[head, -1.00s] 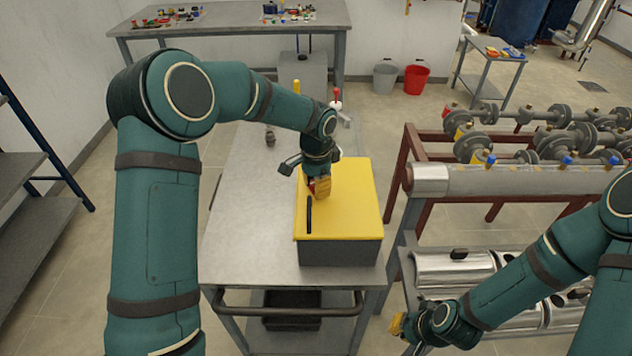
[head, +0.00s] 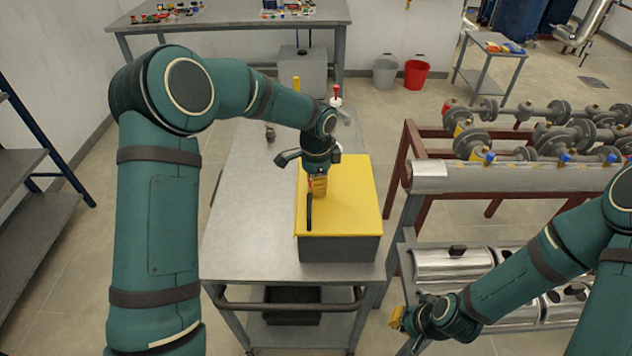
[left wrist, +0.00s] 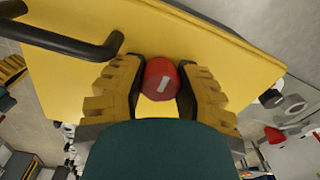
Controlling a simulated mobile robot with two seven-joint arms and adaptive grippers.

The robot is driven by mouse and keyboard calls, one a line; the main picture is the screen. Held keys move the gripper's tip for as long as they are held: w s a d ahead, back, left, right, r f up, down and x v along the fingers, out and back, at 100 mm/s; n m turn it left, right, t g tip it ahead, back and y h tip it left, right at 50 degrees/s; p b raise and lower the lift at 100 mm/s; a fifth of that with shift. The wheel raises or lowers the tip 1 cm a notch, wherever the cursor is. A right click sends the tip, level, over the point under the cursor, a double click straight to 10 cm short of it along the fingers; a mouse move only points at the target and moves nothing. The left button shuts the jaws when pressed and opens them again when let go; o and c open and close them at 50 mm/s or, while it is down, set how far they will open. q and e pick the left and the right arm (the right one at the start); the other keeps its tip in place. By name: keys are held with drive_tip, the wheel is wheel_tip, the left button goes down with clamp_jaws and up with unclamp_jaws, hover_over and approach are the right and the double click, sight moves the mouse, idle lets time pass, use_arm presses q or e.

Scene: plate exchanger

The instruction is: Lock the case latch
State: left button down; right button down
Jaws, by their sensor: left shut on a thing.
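The case is a grey box with a yellow lid (head: 352,195) on the metal table. Its dark handle (head: 309,212) lies along the lid's left side. My left gripper (head: 318,187) points down at the lid beside the handle's far end. In the left wrist view its two yellow fingers are on either side of a round red latch knob (left wrist: 160,80) with a short white mark, and are shut on it. The lid's yellow surface (left wrist: 225,70) lies behind the knob. My right gripper (head: 397,320) is low at the right, away from the case; its finger opening is not clear.
The metal table (head: 245,225) is mostly clear left of the case. A red-tipped fitting (head: 336,97) and small parts stand behind it. A pipe rack (head: 500,178) stands at the right, with shiny cylinders (head: 452,262) on a lower shelf.

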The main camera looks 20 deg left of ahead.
use_arm(q)
drive_tip(key=c, duration=0.6)
unclamp_jaws()
drive_tip(key=shift+d, duration=0.15)
wheel_tip(320, 180, up, 12)
